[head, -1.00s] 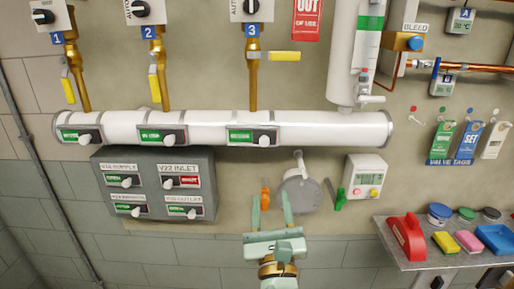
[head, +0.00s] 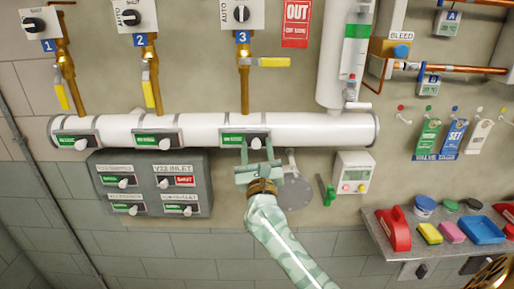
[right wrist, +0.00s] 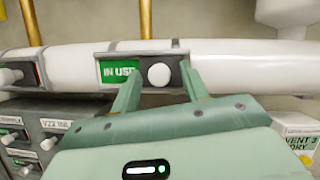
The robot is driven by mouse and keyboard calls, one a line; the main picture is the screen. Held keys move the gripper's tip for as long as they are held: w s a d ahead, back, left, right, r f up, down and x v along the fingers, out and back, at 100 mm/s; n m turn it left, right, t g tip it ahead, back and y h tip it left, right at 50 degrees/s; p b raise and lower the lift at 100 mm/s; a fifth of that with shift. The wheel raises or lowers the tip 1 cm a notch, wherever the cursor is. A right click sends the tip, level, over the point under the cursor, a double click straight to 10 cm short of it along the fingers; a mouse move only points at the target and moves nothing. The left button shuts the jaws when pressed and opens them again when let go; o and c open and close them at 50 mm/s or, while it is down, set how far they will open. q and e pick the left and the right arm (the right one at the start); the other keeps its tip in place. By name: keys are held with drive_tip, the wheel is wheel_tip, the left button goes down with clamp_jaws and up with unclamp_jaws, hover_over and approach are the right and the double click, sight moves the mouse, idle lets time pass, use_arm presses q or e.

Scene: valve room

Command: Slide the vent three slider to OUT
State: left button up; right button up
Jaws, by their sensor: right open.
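The vent three slider is a dark-framed plate (head: 232,139) on the white pipe below the number 3 tag, showing a green label. In the right wrist view the label (right wrist: 117,71) reads IN USE, partly covered by a finger. Its round white knob (right wrist: 159,75) is at the right end of the slot. My right gripper (head: 256,146) is open, with its fingertips up at the plate. In the right wrist view the right gripper (right wrist: 160,72) has one finger on each side of the knob, with gaps showing. My left gripper is not in view.
Two similar sliders (head: 76,140) (head: 156,140) sit left on the white pipe (head: 310,128). A grey box (head: 150,197) with several sliders hangs below. A round grey disc (head: 295,190) and a white box (head: 353,174) are right of my gripper. A shelf (head: 395,255) holds several items.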

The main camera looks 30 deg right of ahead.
clamp_jaws()
drive_tip(key=w+a, duration=0.1)
drive_tip(key=w+a+b, duration=0.1)
drive_tip(key=a, duration=0.1)
drive_tip(key=w+a, duration=0.1)
drive_tip(key=a, duration=0.1)
drive_tip(key=shift+w+a+b, duration=0.1)
drive_tip(key=shift+a+b, duration=0.15)
drive_tip(key=shift+b, duration=0.1)
drive_tip(key=shift+d, duration=0.1)
